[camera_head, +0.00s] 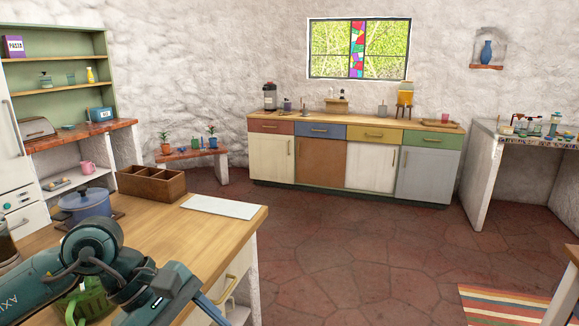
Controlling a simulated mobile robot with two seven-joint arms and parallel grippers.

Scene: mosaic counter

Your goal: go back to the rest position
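My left arm comes in from the lower left, over the near wooden counter (150,215). My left gripper (208,305) is at its end, beside the counter's front edge, low in the head view. A slim blue part like a finger points down to the right from it. The other finger cannot be made out, and nothing is seen held. My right arm and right gripper are out of view.
On the near counter stand a blue lidded pot (85,205), a wooden divided box (152,185) and a white board (222,207). A green vessel (88,302) is partly hidden under my arm. The tiled floor (340,245) is open to the right, up to a striped rug (510,305).

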